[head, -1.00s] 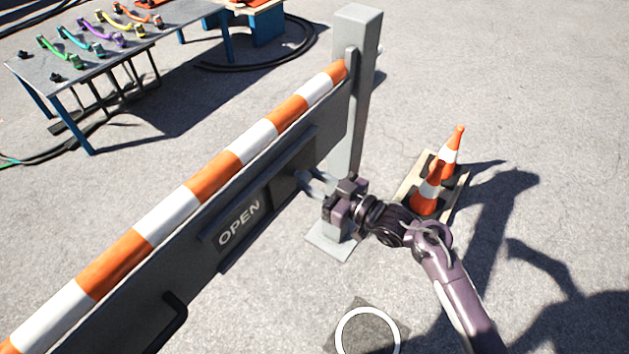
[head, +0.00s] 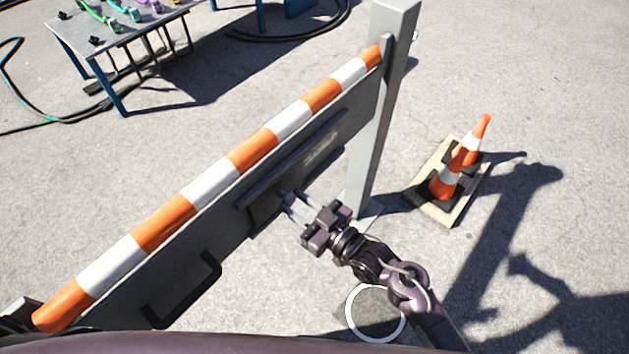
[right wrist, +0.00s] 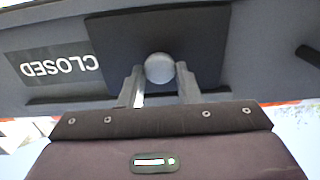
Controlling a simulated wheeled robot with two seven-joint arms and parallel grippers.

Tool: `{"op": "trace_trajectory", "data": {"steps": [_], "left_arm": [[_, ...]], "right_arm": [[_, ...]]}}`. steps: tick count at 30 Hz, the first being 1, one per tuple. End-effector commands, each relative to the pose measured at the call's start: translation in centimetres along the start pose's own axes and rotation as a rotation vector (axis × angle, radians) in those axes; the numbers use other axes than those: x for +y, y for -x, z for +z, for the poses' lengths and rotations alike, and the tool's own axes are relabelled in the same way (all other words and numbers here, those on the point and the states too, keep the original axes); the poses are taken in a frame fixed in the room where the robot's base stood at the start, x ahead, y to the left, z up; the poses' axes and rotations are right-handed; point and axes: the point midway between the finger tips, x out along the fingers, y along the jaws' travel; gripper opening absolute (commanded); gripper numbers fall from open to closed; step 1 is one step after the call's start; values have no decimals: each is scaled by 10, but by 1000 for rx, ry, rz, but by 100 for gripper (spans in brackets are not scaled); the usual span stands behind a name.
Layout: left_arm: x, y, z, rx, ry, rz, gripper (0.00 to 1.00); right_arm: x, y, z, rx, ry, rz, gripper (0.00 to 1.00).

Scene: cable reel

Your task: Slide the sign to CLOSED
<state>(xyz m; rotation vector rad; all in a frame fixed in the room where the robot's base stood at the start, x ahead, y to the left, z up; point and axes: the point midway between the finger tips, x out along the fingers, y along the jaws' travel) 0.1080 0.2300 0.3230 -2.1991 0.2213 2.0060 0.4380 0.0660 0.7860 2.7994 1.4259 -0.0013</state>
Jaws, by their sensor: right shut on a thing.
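The barrier board (head: 215,235) carries a sign with a dark sliding plate (head: 262,204). My right gripper (head: 287,203) is shut on the plate's round knob (right wrist: 159,68), with one finger on each side of it. The plate (right wrist: 115,35) stands at the left part of the sign in the head view, and the word OPEN does not show. The CLOSED label (right wrist: 52,68) is uncovered beside the plate and reads upside down in the right wrist view. In the head view this label (head: 322,150) is too faint to read. My left gripper is not in view.
An orange-and-white striped rail (head: 250,150) tops the board, which meets a grey post (head: 380,110). A black handle (head: 190,295) sticks out lower left. Traffic cones (head: 447,180) stand on a pallet at right. A table (head: 125,35) is behind.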

Motion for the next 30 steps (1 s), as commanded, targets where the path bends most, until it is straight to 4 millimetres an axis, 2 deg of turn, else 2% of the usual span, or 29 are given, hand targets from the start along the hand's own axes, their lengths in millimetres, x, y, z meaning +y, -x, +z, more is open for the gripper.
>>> {"op": "trace_trajectory", "data": {"steps": [1,6,17,18,21,22,30], "left_arm": [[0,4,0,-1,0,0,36],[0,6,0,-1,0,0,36],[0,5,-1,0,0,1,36],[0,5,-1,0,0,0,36],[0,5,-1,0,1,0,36],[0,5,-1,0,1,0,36],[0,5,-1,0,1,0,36]], "right_arm": [[-8,0,-1,0,-4,-2,0],[-18,0,-1,2,-1,-2,0],[-22,0,0,2,-3,-7,0],[-22,0,1,1,-4,-7,35],[-22,0,1,1,-3,-6,48],[-22,0,1,1,-3,-6,52],[-20,0,1,0,-1,-2,52]]}}
